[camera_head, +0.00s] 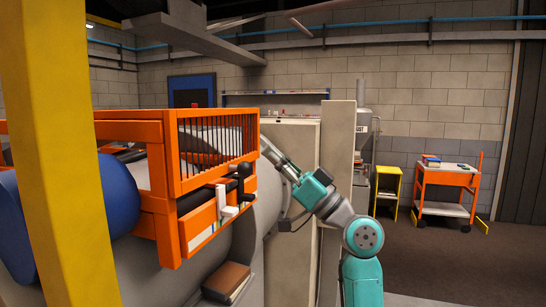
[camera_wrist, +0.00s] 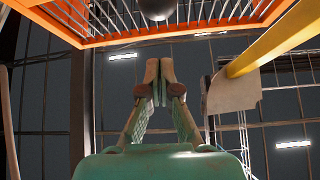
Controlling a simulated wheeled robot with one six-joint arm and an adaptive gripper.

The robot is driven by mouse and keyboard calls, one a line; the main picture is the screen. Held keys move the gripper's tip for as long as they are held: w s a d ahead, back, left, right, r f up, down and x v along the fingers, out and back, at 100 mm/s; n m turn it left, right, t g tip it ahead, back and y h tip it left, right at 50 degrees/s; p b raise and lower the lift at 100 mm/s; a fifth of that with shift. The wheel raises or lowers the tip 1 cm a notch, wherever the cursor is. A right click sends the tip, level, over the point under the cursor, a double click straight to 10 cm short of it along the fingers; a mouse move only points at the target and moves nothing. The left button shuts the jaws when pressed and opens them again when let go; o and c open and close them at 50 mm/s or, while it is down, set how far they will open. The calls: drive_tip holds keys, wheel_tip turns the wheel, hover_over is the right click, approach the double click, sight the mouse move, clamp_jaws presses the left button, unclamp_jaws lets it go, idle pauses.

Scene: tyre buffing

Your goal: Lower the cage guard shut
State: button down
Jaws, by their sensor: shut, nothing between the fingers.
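The cage guard (camera_head: 215,150) is an orange frame with thin upright bars, at the left of the head view. In the wrist view the guard (camera_wrist: 95,42) spans the top, with its bars seen from below. A dark round knob (camera_wrist: 157,9) shows against the bars there. My gripper (camera_head: 268,150) is close by the guard's right edge in the head view; I cannot tell if it touches. In the wrist view my gripper (camera_wrist: 160,72) has its fingertips together and empty, apart from the orange frame in the picture. How far the guard is raised is unclear.
A yellow post (camera_head: 55,150) blocks part of the left. A blue cylinder (camera_head: 110,195) lies by the guard. A black handle (camera_head: 240,178) and a white lever (camera_head: 222,198) sit below the bars. A pale panel (camera_head: 290,180) stands behind my arm. An orange cart (camera_head: 445,185) stands right, with clear floor before it.

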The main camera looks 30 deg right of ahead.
drive_tip(key=w+f+v, duration=0.1)
drive_tip(key=v, duration=0.7)
drive_tip(key=shift+a+f, duration=0.25)
drive_tip(key=shift+a, duration=0.1)
wheel_tip(320, 180, down, 20)
drive_tip(key=w+a+m+t+h, duration=0.1)
drive_tip(key=w+a+m+h, duration=0.15)
drive_tip(key=m+h, duration=0.7)
drive_tip(key=s+a+f+m+g+h, duration=0.1)
drive_tip(key=s+a+f+h, duration=0.3)
drive_tip(key=f, duration=0.5)
drive_tip(key=s+a+f+m+g+h, duration=0.1)
drive_tip(key=s+a+f+g+h, duration=0.1)
drive_tip(key=s+f, duration=0.5)
drive_tip(key=s+a+f+n+g, duration=0.1)
drive_tip(key=s+a+f+g, duration=0.3)
drive_tip(key=s+f, duration=0.85)
drive_tip(key=s+a+n, duration=0.2)
drive_tip(key=s, duration=0.7)
drive_tip(key=s+a+r+n+y, duration=0.1)
drive_tip(key=s+a+n, duration=0.2)
drive_tip(key=s, duration=0.7)
drive_tip(key=shift+s+r+g, duration=0.2)
drive_tip(key=shift+s+g, duration=0.05)
drive_tip(key=shift+g, duration=0.05)
